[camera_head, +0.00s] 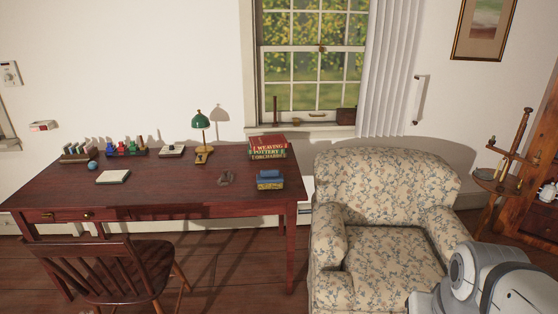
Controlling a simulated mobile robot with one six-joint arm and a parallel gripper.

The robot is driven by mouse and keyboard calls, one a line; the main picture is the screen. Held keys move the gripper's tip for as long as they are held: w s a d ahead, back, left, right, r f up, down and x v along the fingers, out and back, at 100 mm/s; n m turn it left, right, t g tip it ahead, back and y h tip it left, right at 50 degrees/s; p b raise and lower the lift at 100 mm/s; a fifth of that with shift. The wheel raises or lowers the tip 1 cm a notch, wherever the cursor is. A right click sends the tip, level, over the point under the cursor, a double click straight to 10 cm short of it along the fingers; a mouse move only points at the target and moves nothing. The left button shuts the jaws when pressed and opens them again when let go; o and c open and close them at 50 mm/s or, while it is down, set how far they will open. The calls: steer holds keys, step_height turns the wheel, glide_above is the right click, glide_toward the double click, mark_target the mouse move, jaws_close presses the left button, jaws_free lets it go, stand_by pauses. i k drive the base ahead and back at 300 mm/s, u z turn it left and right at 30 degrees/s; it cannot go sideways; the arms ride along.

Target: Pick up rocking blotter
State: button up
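I cannot tell for sure which small thing is the rocking blotter. On the dark red wooden desk (160,187) at the left, a small dark grey, curved thing (226,179) lies right of the middle. A pale, flat thing with a dark part on top (172,151) lies near the desk's back edge. Both are too small to make out clearly. My grey and white arm shows at the lower right, in front of the armchair. My gripper is not in view.
The desk also holds a green lamp (201,119), stacked books (267,147), a blue and yellow stack (270,180), a pale pad (113,177) and coloured bottles (125,149). A wooden chair (110,270) stands before it. A floral armchair (385,185) stands right of it.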

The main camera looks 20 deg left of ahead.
mark_target(226, 176)
steer(key=z, duration=0.05)
steer(key=i, duration=0.1)
steer(key=u, duration=2.5)
steer(key=i, duration=1.85)
steer(key=z, duration=2.25)
